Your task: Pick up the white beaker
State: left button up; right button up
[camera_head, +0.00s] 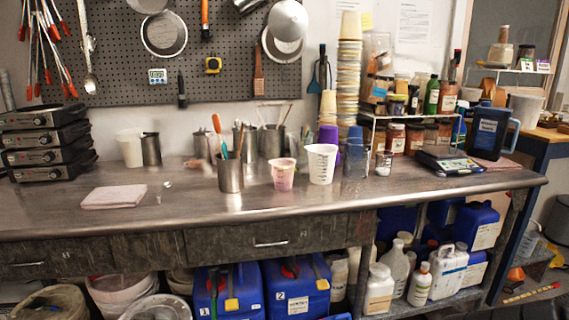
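A white beaker (321,164) with dark graduation marks stands upright on the metal counter (250,204), right of the middle of the view. A pink-tinted cup (284,175) stands just to its left, close beside it. A clear bluish container (355,160) stands just to its right, with purple cups (328,135) behind the beaker. Another whitish plastic beaker or pitcher (130,148) stands further left at the back, next to a metal cup. Neither of my grippers shows in the view.
A metal cup with tools (230,174) stands left of the pink cup. A folded pink cloth (114,197) lies at the left. A scale (450,163) and a rack of jars stand at the right. The counter's front strip is mostly clear; a closed drawer (270,243) is below.

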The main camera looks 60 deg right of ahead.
aim_at(321, 158)
jog(key=z, duration=0.45)
jog(key=i, duration=1)
jog(key=z, duration=0.75)
